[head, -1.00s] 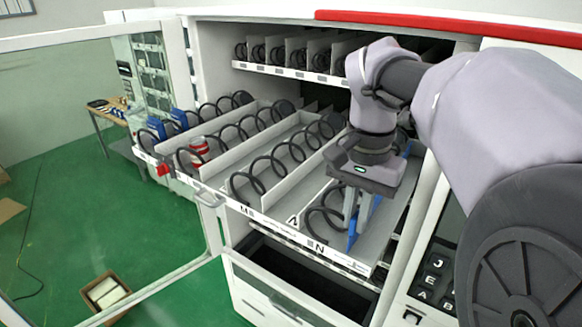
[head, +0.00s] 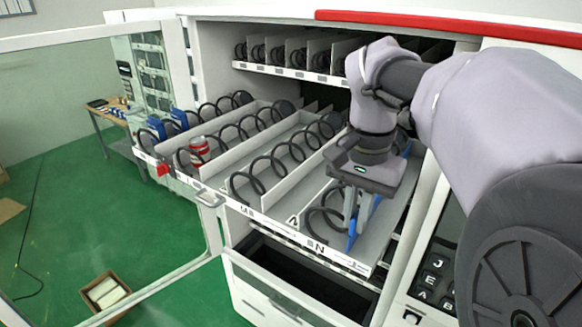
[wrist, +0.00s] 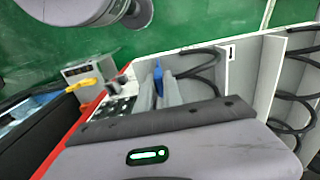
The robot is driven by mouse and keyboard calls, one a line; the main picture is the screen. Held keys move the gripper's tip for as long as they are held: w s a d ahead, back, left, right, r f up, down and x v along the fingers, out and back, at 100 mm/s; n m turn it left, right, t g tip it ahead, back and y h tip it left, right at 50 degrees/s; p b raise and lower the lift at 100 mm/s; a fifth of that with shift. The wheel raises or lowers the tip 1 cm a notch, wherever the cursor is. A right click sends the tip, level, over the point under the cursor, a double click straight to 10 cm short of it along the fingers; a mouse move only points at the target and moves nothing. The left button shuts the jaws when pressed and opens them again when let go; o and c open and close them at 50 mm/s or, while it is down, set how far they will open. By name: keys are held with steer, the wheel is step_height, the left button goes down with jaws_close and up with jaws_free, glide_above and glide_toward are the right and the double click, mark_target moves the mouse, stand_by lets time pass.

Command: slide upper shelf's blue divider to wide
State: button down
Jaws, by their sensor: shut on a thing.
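A blue divider (head: 352,238) stands upright on the pulled-out shelf (head: 395,215), in its right-hand part, to the right of the front-right black coil (head: 318,213). My gripper (head: 356,222) points down from above and is shut on the divider near its front end. More blue shows behind my gripper, toward the back of the shelf. In the wrist view, the divider's blue edge (wrist: 158,76) shows between the two grey fingers. The rest of the divider there is hidden by the fingers and the gripper's body.
White partitions (head: 262,150) and coils fill the shelf to the left. A red-and-white can (head: 199,150) and blue packs (head: 156,128) stand there. A fixed row of coils (head: 290,50) is above and behind. The glass door (head: 100,180) stands open at left; a keypad (head: 436,275) is at right.

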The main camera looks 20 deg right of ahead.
steer(key=s+d, duration=0.2)
steer(key=s, duration=0.1)
steer(key=shift+s+d, duration=0.15)
steer(key=shift+d, duration=0.2)
steer(key=shift+a, duration=0.1)
